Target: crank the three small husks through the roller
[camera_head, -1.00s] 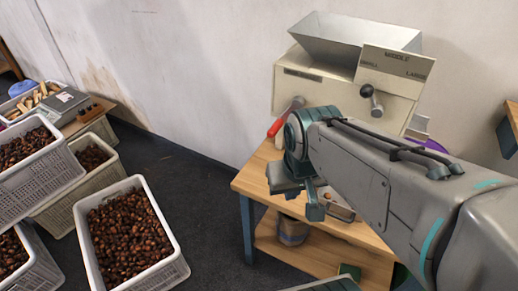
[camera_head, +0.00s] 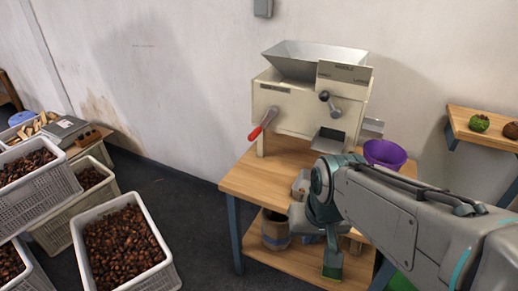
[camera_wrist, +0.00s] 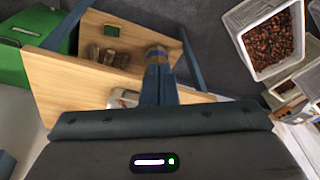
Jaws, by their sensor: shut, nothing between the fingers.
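The cream roller machine (camera_head: 290,105) stands on a wooden table, with a grey metal hopper (camera_head: 315,60) on top. Its crank has a red handle (camera_head: 262,124) on the front left, slanting down. A dark-knobbed lever (camera_head: 328,101) sits below a plate marked with sizes, of which MIDDLE reads clearest. My gripper (camera_head: 333,262) points down in front of the table, low and apart from the crank. In the wrist view its fingers (camera_wrist: 158,85) are together and hold nothing. I cannot make out three small husks.
A purple bucket (camera_head: 385,153) is right of the machine. A green ball-like thing (camera_head: 479,123) and a brown one (camera_head: 510,130) lie on a wall shelf. Chestnut crates (camera_head: 165,225) stand left. The lower table shelf holds a banded container (camera_head: 275,230). Dark floor separates crates and table.

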